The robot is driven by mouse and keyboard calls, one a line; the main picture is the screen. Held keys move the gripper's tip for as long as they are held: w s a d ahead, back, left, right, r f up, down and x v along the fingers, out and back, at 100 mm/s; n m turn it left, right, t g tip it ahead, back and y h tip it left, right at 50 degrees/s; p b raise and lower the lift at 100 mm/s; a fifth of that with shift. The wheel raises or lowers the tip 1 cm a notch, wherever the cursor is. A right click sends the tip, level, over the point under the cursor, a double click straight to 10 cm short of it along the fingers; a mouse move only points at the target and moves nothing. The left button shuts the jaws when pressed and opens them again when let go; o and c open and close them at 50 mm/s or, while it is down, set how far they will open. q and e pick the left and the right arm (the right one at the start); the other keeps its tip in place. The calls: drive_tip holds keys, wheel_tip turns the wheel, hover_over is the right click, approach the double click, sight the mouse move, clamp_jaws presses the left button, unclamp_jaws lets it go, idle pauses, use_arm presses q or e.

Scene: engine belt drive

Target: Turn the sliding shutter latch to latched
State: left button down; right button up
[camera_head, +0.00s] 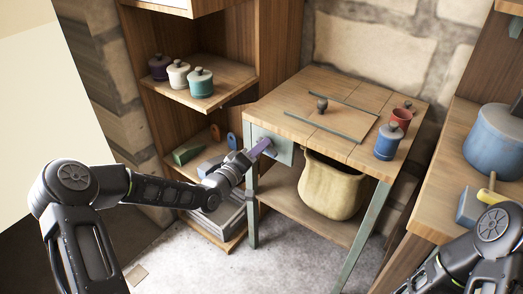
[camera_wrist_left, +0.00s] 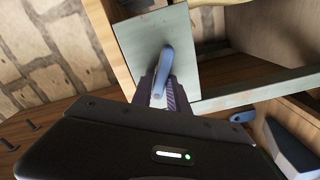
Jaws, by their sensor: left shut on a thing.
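The shutter latch is a blue handle (camera_wrist_left: 166,62) on a grey-green plate (camera_wrist_left: 150,38) at the table's front left corner; the plate also shows in the head view (camera_head: 284,151). My left gripper (camera_head: 259,151) reaches the plate from the left. In the left wrist view its fingers (camera_wrist_left: 163,94) are shut on the lower part of the handle, hiding that end. The handle stands close to upright in that view. The sliding shutter (camera_head: 345,117) is a wooden panel with a dark knob (camera_head: 322,104) between two rails on the table top. My right gripper is out of view.
A yellowish pot (camera_head: 332,187) stands on the shelf under the table. A blue jar (camera_head: 388,142) and a red pot (camera_head: 401,118) stand on the table's right side. Shelves with several jars (camera_head: 200,82) are at the left. A side counter (camera_head: 449,152) is at the right.

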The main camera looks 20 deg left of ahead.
use_arm(q)
drive_tip(key=n, duration=0.3)
drive_tip(key=n+b, duration=0.1)
drive_tip(key=n, duration=0.1)
drive_tip(key=shift+a+f+n, duration=0.1)
drive_tip(key=shift+f+n, duration=0.2)
drive_tip(key=shift+f, duration=0.05)
idle(0.3)
drive_tip(key=c, duration=1.4)
unclamp_jaws()
drive_tip(key=v, duration=0.7)
drive_tip(key=shift+s+a+p, duration=0.1)
drive_tip(key=shift+s+p, duration=0.25)
drive_tip(key=shift+p, duration=0.05)
